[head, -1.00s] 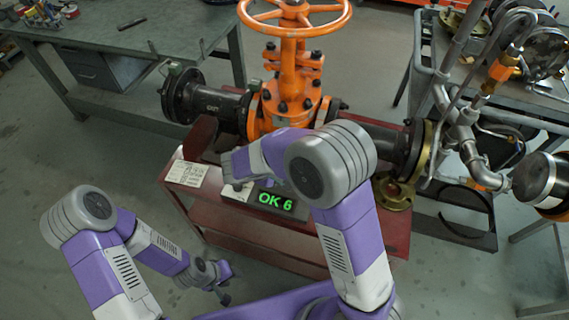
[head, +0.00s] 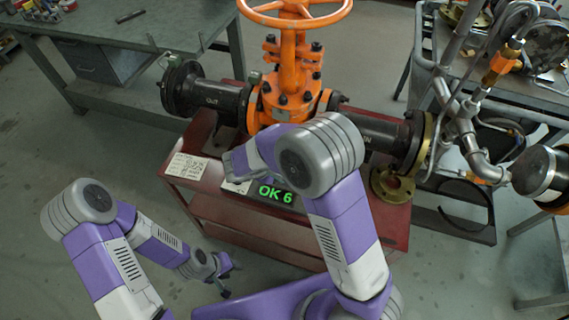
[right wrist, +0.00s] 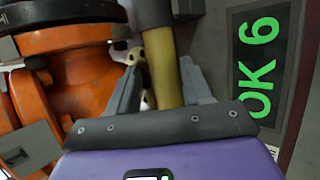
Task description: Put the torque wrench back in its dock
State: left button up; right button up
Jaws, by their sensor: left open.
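The torque wrench (right wrist: 161,55) shows in the right wrist view as a dark olive and brass-coloured round bar; its far end runs out of the top of the picture. In the head view my own right arm hides this gripper and most of the wrench. A panel with green "OK 6" (head: 275,194) lies close by on the red cart. I cannot make out the dock. My left gripper (head: 230,279) is open and empty, low in front of the cart.
The orange gate valve (head: 290,98) with dark flanged pipes stands on the red cart (head: 230,205). A white label (head: 186,167) is at the cart's left corner. A brass flange (head: 393,186) lies at its right. Benches stand at both sides.

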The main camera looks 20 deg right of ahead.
jog(key=shift+o, duration=0.9)
jog(key=shift+s+f, duration=0.1)
jog(key=p+v, duration=0.2)
jog(key=v, duration=0.5)
jog(key=shift+a+r+p, duration=0.2)
jog(key=shift+r+p, duration=0.1)
jog(key=shift+p, duration=0.05)
jog(key=shift+s+f, duration=0.1)
